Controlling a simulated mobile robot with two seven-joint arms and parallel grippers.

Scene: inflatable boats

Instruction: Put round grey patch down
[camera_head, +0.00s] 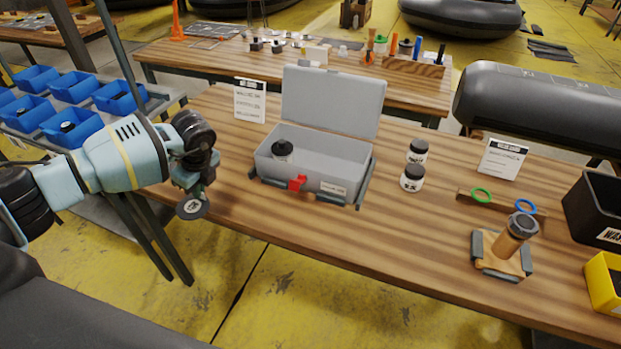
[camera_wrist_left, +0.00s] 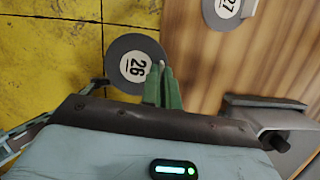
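The round grey patch (camera_head: 193,206) with a white centre label shows below my left gripper (camera_head: 196,188) in the head view, at the table's left front edge. In the left wrist view the patch (camera_wrist_left: 122,58) is labelled 26 and overlaps yellow floor and the table's edge. The green fingers (camera_wrist_left: 163,88) of my left gripper are close together at its right rim and appear shut on it. A second grey patch (camera_wrist_left: 222,18), labelled 27, lies on the wood and is cut off by the frame's top. My right gripper is not in view.
An open grey case (camera_head: 330,160) with a black-topped jar inside stands mid-table. Two jars (camera_head: 412,178), a wooden stand (camera_head: 505,245) and a black bin (camera_head: 595,205) are to the right. Blue bins (camera_head: 75,125) stand left. The wood before the case is clear.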

